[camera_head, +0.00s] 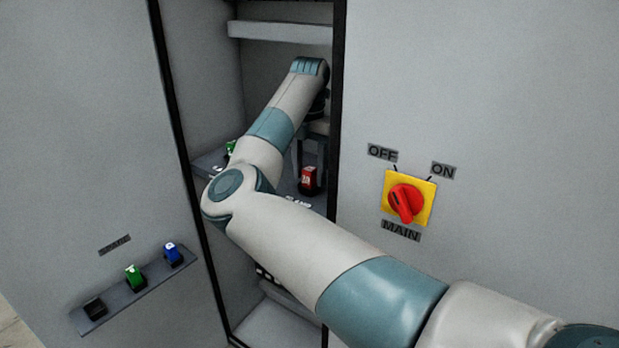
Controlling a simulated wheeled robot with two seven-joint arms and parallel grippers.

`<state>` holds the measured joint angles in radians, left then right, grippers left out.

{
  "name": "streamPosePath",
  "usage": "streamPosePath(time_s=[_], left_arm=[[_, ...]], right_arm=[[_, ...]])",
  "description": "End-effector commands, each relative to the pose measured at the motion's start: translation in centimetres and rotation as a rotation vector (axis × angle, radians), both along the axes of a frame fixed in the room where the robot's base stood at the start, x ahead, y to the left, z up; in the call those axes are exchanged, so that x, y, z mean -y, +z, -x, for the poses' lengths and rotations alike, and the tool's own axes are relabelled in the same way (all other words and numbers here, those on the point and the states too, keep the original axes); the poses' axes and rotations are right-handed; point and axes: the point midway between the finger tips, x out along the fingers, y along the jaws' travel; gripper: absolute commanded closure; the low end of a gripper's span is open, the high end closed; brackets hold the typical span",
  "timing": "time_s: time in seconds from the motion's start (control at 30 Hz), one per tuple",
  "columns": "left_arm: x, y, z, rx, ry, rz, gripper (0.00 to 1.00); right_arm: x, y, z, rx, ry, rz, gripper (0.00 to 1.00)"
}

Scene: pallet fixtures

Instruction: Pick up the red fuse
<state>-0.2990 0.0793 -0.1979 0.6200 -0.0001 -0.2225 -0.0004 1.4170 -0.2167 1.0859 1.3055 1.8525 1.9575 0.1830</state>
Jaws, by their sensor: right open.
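The red fuse (308,176) sits upright in a dark holder on a grey shelf inside the open cabinet. My right arm comes in from the lower right and reaches into the cabinet. My right gripper (307,160) points down at the red fuse, partly hidden behind my own arm. Its fingers look open, close above or around the fuse; I cannot tell whether they touch it. My left gripper is not in view.
A green fuse (230,147) stands on the cabinet shelf, partly behind my arm. A rack (110,306) outside at left holds a green fuse (134,274), a blue fuse (172,252) and a dark empty-looking socket (95,308). A red main switch (405,202) is right of the narrow opening.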

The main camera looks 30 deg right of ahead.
Motion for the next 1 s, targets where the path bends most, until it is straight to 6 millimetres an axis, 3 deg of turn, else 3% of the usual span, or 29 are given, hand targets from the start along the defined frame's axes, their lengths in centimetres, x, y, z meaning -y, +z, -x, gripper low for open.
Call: streamPosePath(time_s=[0.4,0.6,1.0], left_arm=[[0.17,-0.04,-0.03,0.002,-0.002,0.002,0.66],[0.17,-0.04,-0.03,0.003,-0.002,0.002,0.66],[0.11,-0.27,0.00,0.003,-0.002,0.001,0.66]], right_arm=[[-0.03,-0.02,-0.02,0.000,0.001,0.000,0.55],[-0.03,-0.02,-0.02,0.000,0.001,0.000,1.00],[-0.02,0.22,-0.05,0.001,0.001,0.000,1.00]])
